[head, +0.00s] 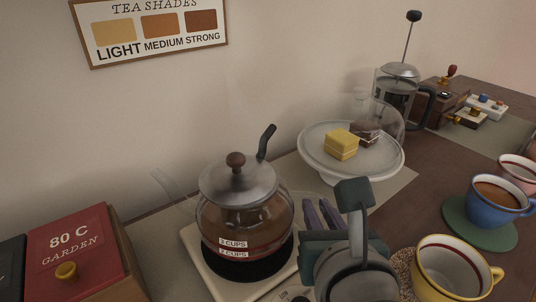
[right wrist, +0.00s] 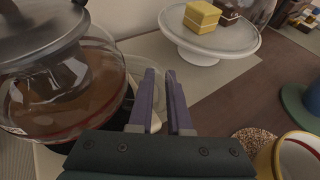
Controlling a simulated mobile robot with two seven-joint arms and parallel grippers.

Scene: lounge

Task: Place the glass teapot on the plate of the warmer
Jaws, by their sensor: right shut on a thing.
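The glass teapot (head: 245,222) holds brown tea and has a grey lid with a brown knob. It looks upright over the black round plate (head: 262,268) of the pale warmer (head: 207,262). I cannot tell whether its base touches the plate. In the right wrist view the teapot (right wrist: 60,95) fills the left side. My right gripper (head: 318,212) is at the teapot's right side, its purple fingers (right wrist: 164,85) shut on the clear glass handle, which is hard to make out between them. My left gripper is not in view.
A cake stand (head: 385,170) with cakes and a glass dome is behind my right gripper. A French press (head: 397,92) stands farther back. A yellow cup (head: 447,268) and a blue cup (head: 490,203) are at right. A red tea box (head: 75,250) is at left.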

